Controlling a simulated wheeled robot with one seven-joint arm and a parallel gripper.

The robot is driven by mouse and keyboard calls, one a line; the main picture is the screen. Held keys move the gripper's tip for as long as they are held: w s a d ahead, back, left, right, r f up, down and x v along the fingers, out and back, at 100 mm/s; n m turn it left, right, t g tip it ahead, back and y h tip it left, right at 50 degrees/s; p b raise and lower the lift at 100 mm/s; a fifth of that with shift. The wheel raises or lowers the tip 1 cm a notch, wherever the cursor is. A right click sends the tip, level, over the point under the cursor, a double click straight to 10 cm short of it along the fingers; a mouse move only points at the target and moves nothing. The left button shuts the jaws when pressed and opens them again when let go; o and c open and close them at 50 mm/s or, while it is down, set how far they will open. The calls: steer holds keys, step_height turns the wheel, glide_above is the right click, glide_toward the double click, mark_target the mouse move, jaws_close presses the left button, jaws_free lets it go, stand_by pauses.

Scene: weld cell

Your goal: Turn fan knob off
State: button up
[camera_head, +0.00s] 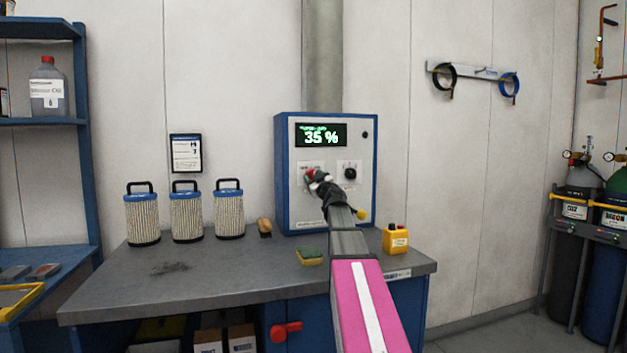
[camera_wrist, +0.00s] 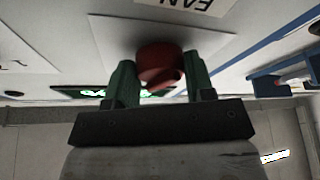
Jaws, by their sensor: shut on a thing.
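The fan control box (camera_head: 287,204) is a blue cabinet with a pale front panel, standing at the back of the grey bench against the wall. Its green display (camera_head: 320,135) reads 35 %. My gripper (camera_head: 317,176) reaches the left side of the panel. In the wrist view my gripper (camera_wrist: 160,80) has its green fingers on both sides of the red knob, shut on it. A black knob (camera_head: 349,173) is to its right on the panel.
The bench (camera_head: 215,271) holds several filter cartridges (camera_head: 187,216), a brush (camera_head: 264,227), a sponge (camera_head: 310,256) and a yellow box (camera_head: 395,239). A blue shelf (camera_head: 82,140) stands at left. Gas cylinders (camera_head: 580,205) stand at far right.

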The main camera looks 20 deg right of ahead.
steer(key=n+g+y, duration=0.1)
steer(key=n, duration=0.3)
steer(key=n+g+y, duration=0.1)
steer(key=n, duration=0.3)
steer(key=shift+d+r+y, duration=0.15)
steer(key=shift+d+y, duration=0.05)
steer(key=shift+y, duration=0.2)
steer(key=n+g, duration=0.1)
steer(key=n, duration=0.3)
steer(key=shift+r+g+y, duration=0.15)
steer(key=shift+g+y, duration=0.15)
steer(key=shift+g, duration=0.1)
steer(key=shift+r+n+g, duration=0.1)
steer(key=shift+n+g, duration=0.5)
steer(key=shift+n, duration=1)
steer(key=o, duration=0.9)
steer(key=shift+s, duration=0.15)
steer(key=shift+v, duration=5.3)
